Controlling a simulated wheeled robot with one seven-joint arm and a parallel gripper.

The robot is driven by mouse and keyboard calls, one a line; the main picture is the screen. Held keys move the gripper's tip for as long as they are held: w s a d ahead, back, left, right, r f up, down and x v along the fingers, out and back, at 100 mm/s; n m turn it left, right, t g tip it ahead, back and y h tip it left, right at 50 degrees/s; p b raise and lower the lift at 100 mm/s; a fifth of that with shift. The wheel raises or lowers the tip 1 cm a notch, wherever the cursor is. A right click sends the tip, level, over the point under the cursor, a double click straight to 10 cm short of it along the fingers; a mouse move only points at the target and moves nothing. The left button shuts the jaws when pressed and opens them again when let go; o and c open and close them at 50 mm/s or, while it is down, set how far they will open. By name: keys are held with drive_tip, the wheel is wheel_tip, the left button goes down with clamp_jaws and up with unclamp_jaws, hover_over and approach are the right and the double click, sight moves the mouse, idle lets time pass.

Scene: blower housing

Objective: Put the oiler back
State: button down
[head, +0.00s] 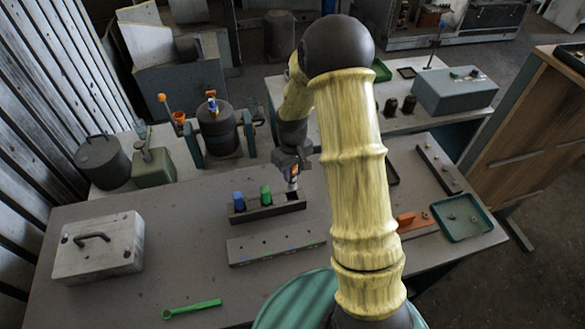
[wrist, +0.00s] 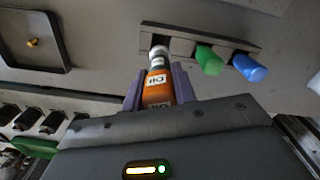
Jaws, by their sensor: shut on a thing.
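My gripper (head: 292,168) is shut on the oiler (head: 294,172), an orange bottle with a white end. In the wrist view the oiler (wrist: 157,88) sits between my two purple-grey fingers (wrist: 157,90), its "OIL" label showing and its white end pointing at the rack. The dark rack (head: 268,213) stands on the bench and also shows in the wrist view (wrist: 225,43). The white end is over the rack's right end in the head view, close to a dark opening. I cannot tell whether it touches or has entered.
A blue bottle (head: 239,201) and a green bottle (head: 266,195) stand in the rack beside the oiler. A flat grey bar (head: 275,246) lies in front. A metal case (head: 98,248), a green wrench (head: 192,309) and a green tray (head: 462,217) are farther off.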

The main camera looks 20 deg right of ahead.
sight(292, 186)
drive_tip(key=shift+w+a+f+b, duration=0.1)
drive_tip(key=shift+f+b, duration=0.25)
drive_tip(key=shift+f, duration=0.55)
drive_tip(key=shift+s+f, duration=0.1)
drive_tip(key=shift+s, duration=0.1)
drive_tip(key=shift+f, duration=0.1)
drive_tip(key=shift+f, duration=0.1)
drive_tip(key=shift+f+b, duration=0.85)
drive_tip(key=shift+f, duration=0.2)
drive_tip(key=shift+f, duration=0.35)
drive_tip(key=shift+f+b, duration=1.1)
drive_tip(key=shift+f, duration=0.15)
